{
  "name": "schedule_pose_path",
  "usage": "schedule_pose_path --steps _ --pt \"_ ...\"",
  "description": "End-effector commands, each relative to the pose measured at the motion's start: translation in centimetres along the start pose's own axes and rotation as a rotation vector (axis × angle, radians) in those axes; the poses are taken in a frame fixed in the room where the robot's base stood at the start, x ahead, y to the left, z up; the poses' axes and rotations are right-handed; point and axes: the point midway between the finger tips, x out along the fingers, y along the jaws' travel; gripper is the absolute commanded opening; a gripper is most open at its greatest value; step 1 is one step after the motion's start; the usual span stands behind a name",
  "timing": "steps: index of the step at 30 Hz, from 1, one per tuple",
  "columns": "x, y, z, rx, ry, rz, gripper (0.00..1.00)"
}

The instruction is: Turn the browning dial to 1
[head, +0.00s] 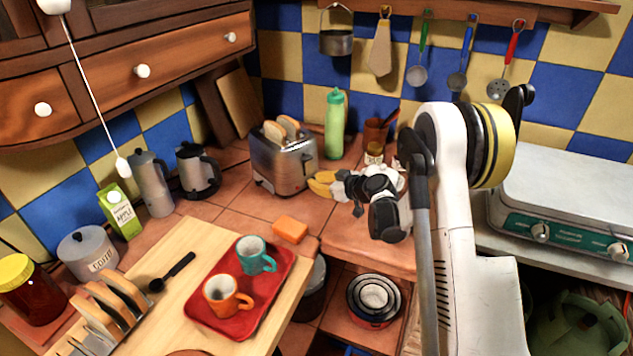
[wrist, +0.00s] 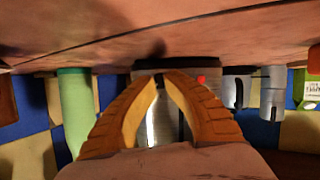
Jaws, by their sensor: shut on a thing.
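The metal toaster (head: 283,166) stands on the tiled counter with two slices of bread in its slots. My gripper (head: 318,185) is at its right end, low on the body, with its yellow fingers against or very near it. In the wrist view, which is upside down, the fingers (wrist: 161,80) converge at the toaster (wrist: 165,128), and a small dark part shows between their tips. The fingers are shut on the browning dial, which they mostly cover. Its mark and setting cannot be read. A red spot shows on the toaster beside the right finger.
A green bottle (head: 334,124) and a brown utensil cup (head: 375,137) stand behind my gripper. An orange sponge (head: 290,229) lies in front of the toaster. A grey kettle (head: 197,170) stands left of it. A red tray (head: 208,312) with two mugs is nearer.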

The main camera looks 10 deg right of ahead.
Motion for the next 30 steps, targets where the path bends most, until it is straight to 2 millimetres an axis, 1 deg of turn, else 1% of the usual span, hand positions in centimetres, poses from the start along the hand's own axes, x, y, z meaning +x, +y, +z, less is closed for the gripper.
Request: schedule_pose_path --steps 8,21,30 --pt "0.13 -0.15 0.09 -0.125 -0.011 0.05 0.0" --pt "0.23 -0.41 0.18 -0.482 -0.043 0.194 0.0" --pt "0.23 -0.48 0.17 -0.678 -0.062 0.272 0.0"
